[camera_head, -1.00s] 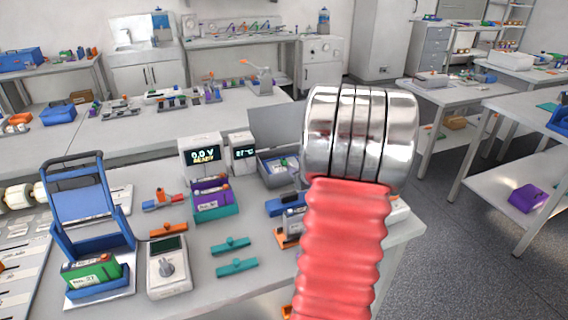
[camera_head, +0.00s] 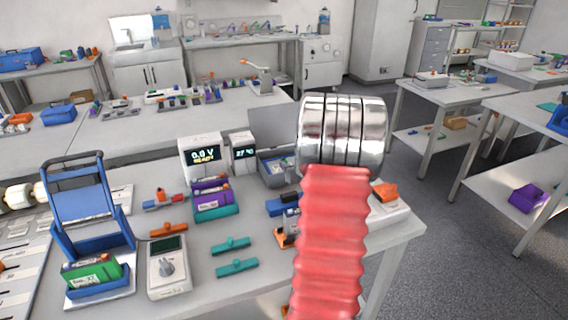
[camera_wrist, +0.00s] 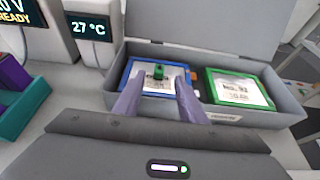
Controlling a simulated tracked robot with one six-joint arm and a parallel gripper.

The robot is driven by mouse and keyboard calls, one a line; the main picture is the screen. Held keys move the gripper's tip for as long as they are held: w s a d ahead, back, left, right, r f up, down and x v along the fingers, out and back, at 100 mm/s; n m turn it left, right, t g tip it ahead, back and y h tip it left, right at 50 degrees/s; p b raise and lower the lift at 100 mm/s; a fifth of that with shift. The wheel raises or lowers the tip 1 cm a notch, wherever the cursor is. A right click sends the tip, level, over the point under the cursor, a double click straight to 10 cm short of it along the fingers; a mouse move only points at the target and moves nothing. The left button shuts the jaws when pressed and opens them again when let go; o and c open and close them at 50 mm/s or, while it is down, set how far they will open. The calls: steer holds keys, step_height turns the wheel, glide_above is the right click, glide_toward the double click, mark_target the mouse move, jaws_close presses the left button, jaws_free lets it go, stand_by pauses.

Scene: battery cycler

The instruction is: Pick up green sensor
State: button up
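A small green block (camera_wrist: 158,72), which looks like the green sensor, sits on a blue-framed pouch (camera_wrist: 145,88) with a white label. The pouch lies in the left half of an open grey box (camera_wrist: 238,119). My gripper (camera_wrist: 160,82) is open, its two purple-grey fingers reaching over the box with the green block between and just beyond their tips. I cannot tell whether the fingers touch anything. In the head view the grey box (camera_head: 277,181) is partly visible behind my arm. The green block is too small to make out there and my gripper is hidden.
A green-framed pouch (camera_wrist: 238,88) fills the box's right half. The box's raised lid (camera_wrist: 210,24) stands behind. A display reading 27 °C (camera_wrist: 88,28) stands close on the left. A teal holder (camera_head: 215,213) with purple packs stands left of the box.

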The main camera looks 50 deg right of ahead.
mark_target(287, 162)
steer(key=shift+x, duration=2.6)
steer(key=shift+a+f, duration=0.1)
steer(key=shift+f, duration=0.05)
steer(key=shift+c, duration=0.5)
jaws_close()
